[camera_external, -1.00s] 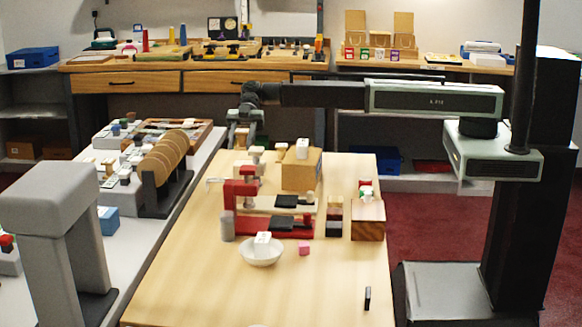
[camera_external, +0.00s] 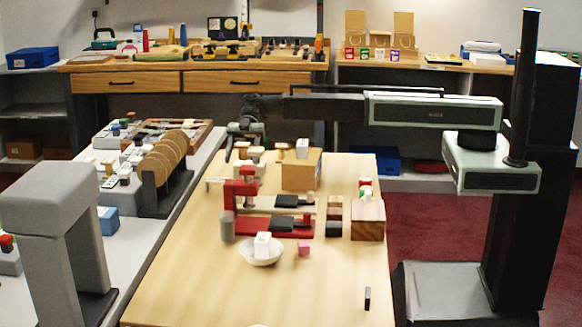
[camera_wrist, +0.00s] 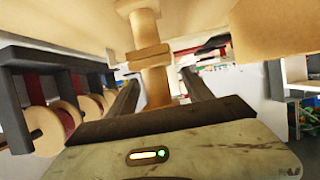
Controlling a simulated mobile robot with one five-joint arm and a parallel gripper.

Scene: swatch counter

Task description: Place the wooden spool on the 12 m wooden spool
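In the wrist view, a light wooden spool (camera_wrist: 156,84) stands between my two fingers, with visible space on both sides. Another wooden piece, spool-like with flanges (camera_wrist: 146,30), rises just above it; I cannot tell whether they touch. My gripper (camera_wrist: 158,78) appears open around the spool. In the external view, my gripper (camera_external: 245,145) is low at the far left of the table, by several small wooden-topped pieces (camera_external: 257,153). I cannot read which is the 12 m wooden spool.
A red clamp-like stand (camera_external: 240,200) stands in front of the gripper. A cardboard-coloured box (camera_external: 301,172) is to its right. A white bowl (camera_external: 260,256) holds a white block. A rack of round discs (camera_external: 165,165) stands to the left.

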